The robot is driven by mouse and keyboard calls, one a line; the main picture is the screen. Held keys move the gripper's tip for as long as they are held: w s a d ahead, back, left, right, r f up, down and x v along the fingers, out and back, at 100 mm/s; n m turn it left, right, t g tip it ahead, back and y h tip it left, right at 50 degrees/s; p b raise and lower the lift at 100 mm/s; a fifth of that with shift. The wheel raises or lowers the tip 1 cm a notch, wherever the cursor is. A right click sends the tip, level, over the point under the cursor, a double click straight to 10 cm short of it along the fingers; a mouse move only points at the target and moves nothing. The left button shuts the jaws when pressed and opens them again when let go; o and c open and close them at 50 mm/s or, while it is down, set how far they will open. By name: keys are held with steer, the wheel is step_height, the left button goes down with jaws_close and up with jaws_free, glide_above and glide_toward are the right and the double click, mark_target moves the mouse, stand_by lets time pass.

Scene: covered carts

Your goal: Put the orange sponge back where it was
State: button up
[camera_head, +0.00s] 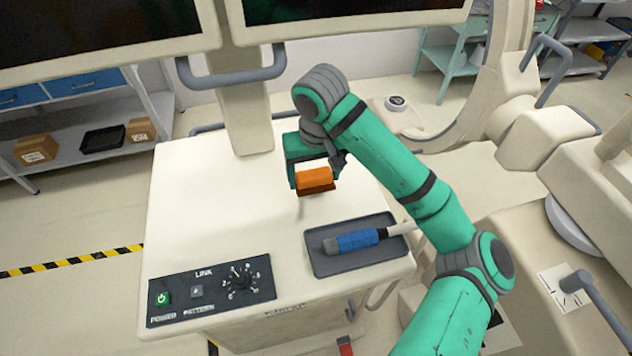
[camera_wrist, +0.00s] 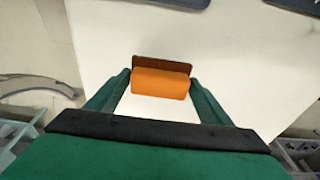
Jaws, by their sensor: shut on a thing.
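The orange sponge (camera_head: 315,178) has a dark brown layer along one side. My gripper (camera_head: 312,180) is shut on it over the white cart top (camera_head: 215,205), in front of the monitor post. In the wrist view the sponge (camera_wrist: 160,83) sits between the two green fingers of my gripper (camera_wrist: 160,85), with its brown side away from the palm. A faint shadow lies on the cart top below it, so it seems held above the surface. I cannot tell the exact height.
A dark tray (camera_head: 385,254) with a blue-gripped probe (camera_head: 357,240) lies at the cart's front right. A control panel (camera_head: 211,290) with a knob and green power button is at the front left. Monitors (camera_head: 340,10) overhang the back. The left and middle cart top is clear.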

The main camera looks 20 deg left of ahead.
mark_target(316, 183)
steer(key=shift+w+f, duration=0.25)
steer(key=shift+f, duration=0.1)
steer(key=shift+w+f, duration=0.1)
steer(key=shift+f, duration=1.55)
steer(key=o, duration=1)
steer(key=shift+d, duration=0.1)
steer(key=r, duration=0.4)
steer(key=s+r, duration=0.1)
steer(key=r, duration=0.3)
steer(key=d+r, duration=0.1)
steer(key=r, duration=0.3)
steer(key=shift+s, duration=0.2)
